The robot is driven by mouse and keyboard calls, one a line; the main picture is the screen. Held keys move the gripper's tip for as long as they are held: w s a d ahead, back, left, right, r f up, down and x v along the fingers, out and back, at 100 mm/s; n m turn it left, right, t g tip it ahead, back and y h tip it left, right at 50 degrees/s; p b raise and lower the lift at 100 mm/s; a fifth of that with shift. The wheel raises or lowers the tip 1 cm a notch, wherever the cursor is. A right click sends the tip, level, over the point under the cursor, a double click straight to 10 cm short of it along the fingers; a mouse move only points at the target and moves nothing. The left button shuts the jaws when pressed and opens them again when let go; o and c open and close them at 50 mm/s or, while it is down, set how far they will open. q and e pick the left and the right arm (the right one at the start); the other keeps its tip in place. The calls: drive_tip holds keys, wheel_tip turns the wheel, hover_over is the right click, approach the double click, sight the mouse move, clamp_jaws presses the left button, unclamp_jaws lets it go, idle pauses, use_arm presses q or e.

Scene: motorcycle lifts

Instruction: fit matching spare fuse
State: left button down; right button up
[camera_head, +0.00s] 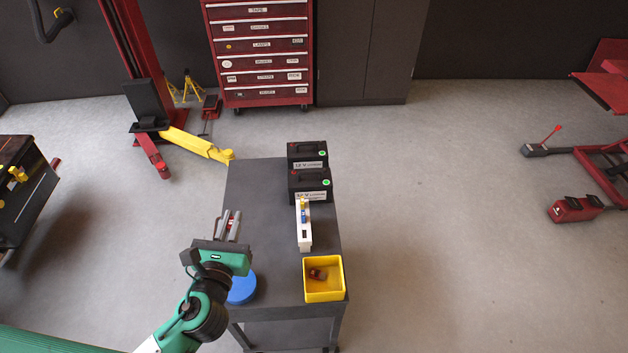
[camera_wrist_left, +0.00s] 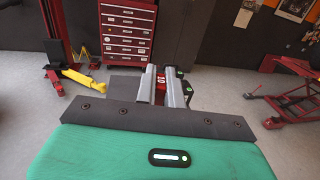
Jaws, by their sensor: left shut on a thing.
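My left gripper (camera_head: 229,224) is over the left side of the dark cart top, left of the fuse block. It is shut on a small red fuse (camera_wrist_left: 161,85), which shows between the two grey fingers in the left wrist view. The white fuse block (camera_head: 304,236) stands on the cart, with a blue piece and a yellow piece on its upper part. A yellow bin (camera_head: 324,292) at the cart's near right corner holds a small dark red item (camera_head: 318,274). My right gripper is not in view.
Two black 12 V batteries (camera_head: 310,186) stand behind the fuse block on the cart (camera_head: 262,185). A blue round object (camera_head: 242,288) is partly hidden by my left arm. A red tool cabinet (camera_head: 262,55) is at the back. The cart's far left area is clear.

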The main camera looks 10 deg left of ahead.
use_arm(q)
drive_tip(key=w+d+f+n+y+p, duration=0.1)
drive_tip(key=w+d+n+y+p, duration=0.1)
drive_tip(key=w+d, duration=1.1)
drive_tip(key=shift+w+f+y, duration=0.3)
drive_tip(key=shift+w+y, duration=0.2)
drive_tip(key=shift+y, duration=0.1)
drive_tip(key=shift+a, duration=0.1)
